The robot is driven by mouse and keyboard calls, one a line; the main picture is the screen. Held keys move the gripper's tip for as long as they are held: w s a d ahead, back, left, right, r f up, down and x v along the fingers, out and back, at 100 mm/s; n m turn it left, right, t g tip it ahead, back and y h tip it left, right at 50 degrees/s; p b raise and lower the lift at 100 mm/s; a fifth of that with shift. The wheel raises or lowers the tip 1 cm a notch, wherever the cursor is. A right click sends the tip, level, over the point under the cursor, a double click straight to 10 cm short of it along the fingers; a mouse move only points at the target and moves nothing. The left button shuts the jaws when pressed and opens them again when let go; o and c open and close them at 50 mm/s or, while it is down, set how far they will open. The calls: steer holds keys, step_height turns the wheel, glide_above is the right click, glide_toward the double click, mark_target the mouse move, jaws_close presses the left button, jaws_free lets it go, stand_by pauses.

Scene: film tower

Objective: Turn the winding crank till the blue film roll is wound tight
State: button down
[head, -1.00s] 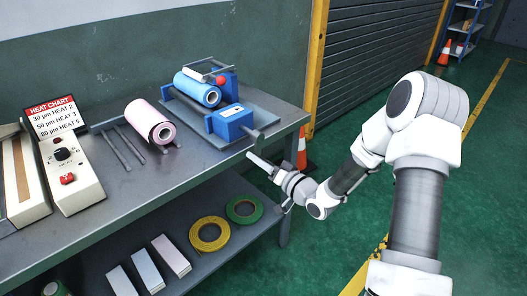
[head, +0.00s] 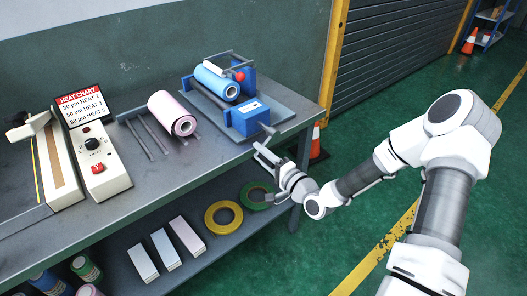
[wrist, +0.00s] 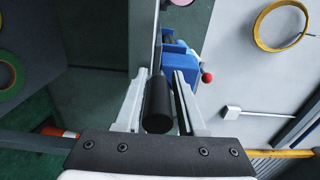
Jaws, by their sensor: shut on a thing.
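The blue film roll (head: 212,83) lies on the blue winder (head: 246,119) near the right end of the bench, with film hanging loosely around its core as far as I can tell. The crank arm (head: 268,130) sticks out from the winder's near right side, by the bench edge. My gripper (head: 258,149) reaches it from the right. In the wrist view my gripper (wrist: 161,78) is shut on the black crank handle (wrist: 158,105), which lies between the two fingers. The blue winder body (wrist: 180,68) shows just beyond the fingertips.
A pink film roll (head: 172,112) lies on rods left of the winder. A heat sealer (head: 103,172) with a heat chart (head: 80,105) stands farther left. Yellow tape (head: 223,217) and green tape (head: 256,195) lie on the lower shelf. A traffic cone (head: 316,138) stands behind the bench's right end.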

steer(key=shift+d+r+m, duration=0.1)
steer(key=shift+r+m, duration=0.1)
steer(key=shift+m, duration=0.3)
steer(key=c, duration=0.7)
jaws_free()
steer(key=shift+s, duration=0.1)
steer(key=shift+o, duration=0.2)
steer(key=p+v, duration=0.1)
steer(key=v, duration=1.6)
steer(key=shift+s, duration=0.15)
steer(key=shift+r+p, duration=0.1)
steer(key=shift+p, duration=0.2)
